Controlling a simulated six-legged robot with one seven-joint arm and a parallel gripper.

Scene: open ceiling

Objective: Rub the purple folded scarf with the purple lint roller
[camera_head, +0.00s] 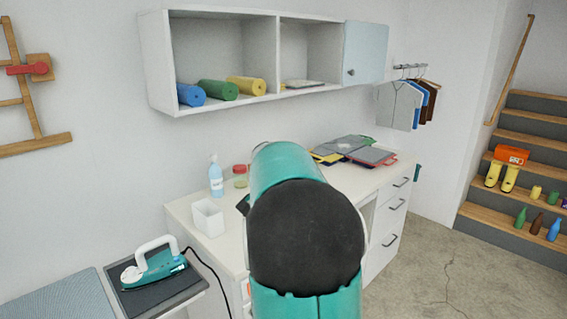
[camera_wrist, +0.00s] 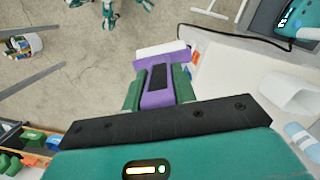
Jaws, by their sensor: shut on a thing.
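The purple lint roller (camera_wrist: 157,98) shows in the wrist view, with a dark strip on its handle and a white roll at its far end. My gripper (camera_wrist: 157,88) is shut on its handle, with a green finger on either side. The roller appears to be held in the air, with floor and the white counter beyond it. In the head view my teal arm hides the gripper and the roller. I cannot make out the purple folded scarf in either view; my arm covers part of the counter.
An iron (camera_head: 153,264) stands at lower left. An open shelf (camera_head: 222,104) hangs above.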

